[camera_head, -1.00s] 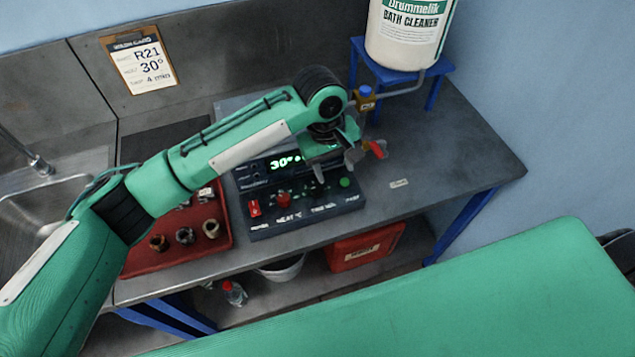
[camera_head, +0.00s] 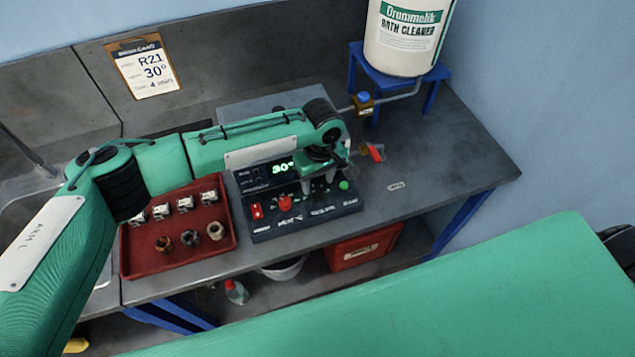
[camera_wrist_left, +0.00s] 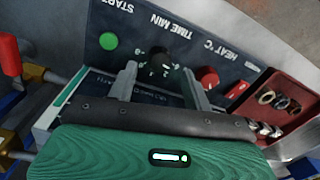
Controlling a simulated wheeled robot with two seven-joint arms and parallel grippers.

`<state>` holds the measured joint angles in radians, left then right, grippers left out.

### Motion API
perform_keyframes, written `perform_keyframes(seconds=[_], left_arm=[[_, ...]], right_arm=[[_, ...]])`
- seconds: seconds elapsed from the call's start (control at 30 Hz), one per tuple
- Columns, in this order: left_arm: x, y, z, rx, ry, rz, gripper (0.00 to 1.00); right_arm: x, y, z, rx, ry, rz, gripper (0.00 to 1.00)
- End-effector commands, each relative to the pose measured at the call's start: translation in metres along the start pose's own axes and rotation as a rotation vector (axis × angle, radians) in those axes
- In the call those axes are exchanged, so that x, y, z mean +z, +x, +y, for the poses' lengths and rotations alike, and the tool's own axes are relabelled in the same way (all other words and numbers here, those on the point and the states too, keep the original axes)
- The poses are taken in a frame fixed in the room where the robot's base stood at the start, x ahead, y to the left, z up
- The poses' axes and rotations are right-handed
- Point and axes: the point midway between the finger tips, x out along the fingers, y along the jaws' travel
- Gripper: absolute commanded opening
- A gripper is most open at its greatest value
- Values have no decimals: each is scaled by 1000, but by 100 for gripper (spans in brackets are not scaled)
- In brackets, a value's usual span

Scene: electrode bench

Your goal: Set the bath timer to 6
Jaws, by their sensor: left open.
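The dark control panel (camera_head: 300,222) stands on the bench with a lit green display (camera_head: 283,168) reading 30°. In the left wrist view, the black timer knob (camera_wrist_left: 160,64) sits under the label TIME MIN, between the green start button (camera_wrist_left: 108,41) and the red heat knob (camera_wrist_left: 207,76). In the head view my gripper hides the timer knob. My left gripper (camera_head: 318,184) is low over the panel, open, with one finger on each side of the timer knob; whether they touch it I cannot tell. The knob's exact setting is too small to read. My right gripper is out of view.
A red tray (camera_head: 178,262) with several small metal parts lies left of the panel. A red-handled valve (camera_head: 375,153) and a bath cleaner drum (camera_head: 405,40) are behind right. A wall card (camera_head: 145,66) reads R21, 30°, 4 min. The bench to the right is mostly clear.

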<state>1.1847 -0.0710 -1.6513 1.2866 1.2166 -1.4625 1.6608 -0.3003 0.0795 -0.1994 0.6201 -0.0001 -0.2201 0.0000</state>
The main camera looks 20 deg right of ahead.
Motion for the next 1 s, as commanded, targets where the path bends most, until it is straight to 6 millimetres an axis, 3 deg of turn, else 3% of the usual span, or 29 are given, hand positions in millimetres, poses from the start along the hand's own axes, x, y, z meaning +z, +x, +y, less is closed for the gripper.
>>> perform_keyframes(seconds=[0.23,0.6,0.83,1.0], left_arm=[[0,31,0,-1,-1,0,51],[0,38,0,1,0,1,51],[0,38,0,1,0,1,7],[0,37,0,1,5,1,6]], right_arm=[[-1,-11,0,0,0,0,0],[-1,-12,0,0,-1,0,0],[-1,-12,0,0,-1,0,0],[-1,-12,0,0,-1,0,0]])
